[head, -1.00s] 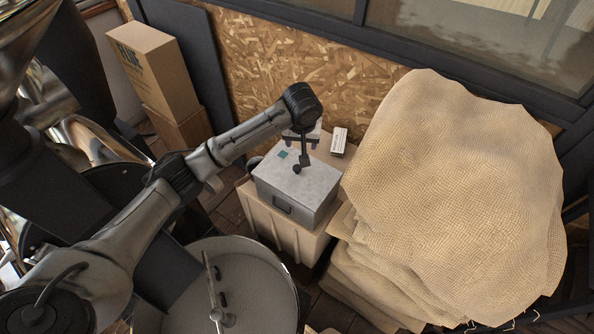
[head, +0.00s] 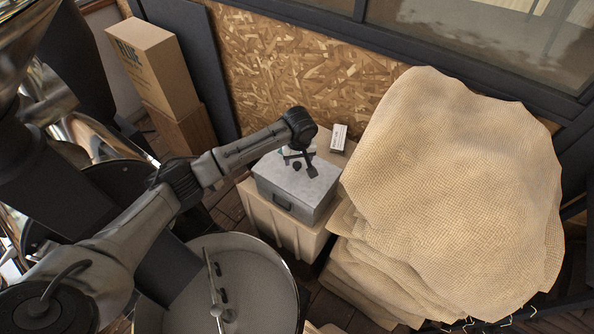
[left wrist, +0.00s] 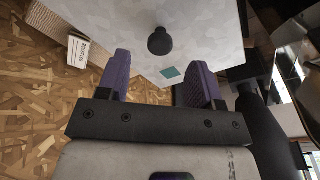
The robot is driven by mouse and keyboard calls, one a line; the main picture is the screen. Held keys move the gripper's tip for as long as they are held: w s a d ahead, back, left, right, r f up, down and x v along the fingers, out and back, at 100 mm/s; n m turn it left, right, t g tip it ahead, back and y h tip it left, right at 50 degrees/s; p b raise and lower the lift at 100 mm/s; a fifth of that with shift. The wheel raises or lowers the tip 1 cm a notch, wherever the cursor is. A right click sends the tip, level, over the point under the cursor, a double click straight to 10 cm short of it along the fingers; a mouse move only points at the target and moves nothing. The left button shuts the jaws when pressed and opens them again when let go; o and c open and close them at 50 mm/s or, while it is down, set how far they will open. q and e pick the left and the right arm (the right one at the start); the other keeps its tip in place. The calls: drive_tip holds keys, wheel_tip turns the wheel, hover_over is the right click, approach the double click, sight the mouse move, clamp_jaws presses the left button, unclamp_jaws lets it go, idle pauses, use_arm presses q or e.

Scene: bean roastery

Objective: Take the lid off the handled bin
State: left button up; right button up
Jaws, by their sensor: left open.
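The handled bin (head: 290,203) is a grey metal box with a dark handle on its front. Its flat grey lid (head: 318,182) is on top, with a dark round knob (head: 297,166). My left gripper (head: 300,162) is over the back part of the lid. In the left wrist view its purple fingers (left wrist: 158,65) are apart and empty, with the knob ahead of them, between their lines. My right gripper is not in view.
The bin stands on a beige crate (head: 262,216) by the chipboard wall (head: 300,60). A small white labelled box (head: 338,138) lies behind it. A tall stack of burlap sacks (head: 455,190) crowds the right side. A round metal pan (head: 255,285) is in front.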

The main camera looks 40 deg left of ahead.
sight(297, 164)
use_arm(q)
drive_tip(key=shift+w+a+f+p, duration=0.1)
drive_tip(key=shift+a+f+p, duration=0.05)
drive_tip(key=shift+f, duration=0.7)
drive_tip(key=shift+w+a+f+p, duration=0.1)
drive_tip(key=shift+f, duration=0.8)
drive_tip(key=shift+w+a+f+p, duration=0.1)
drive_tip(key=shift+a+f+p, duration=0.05)
drive_tip(key=shift+f, duration=0.7)
drive_tip(key=shift+c, duration=0.2)
drive_tip(key=c, duration=1.1)
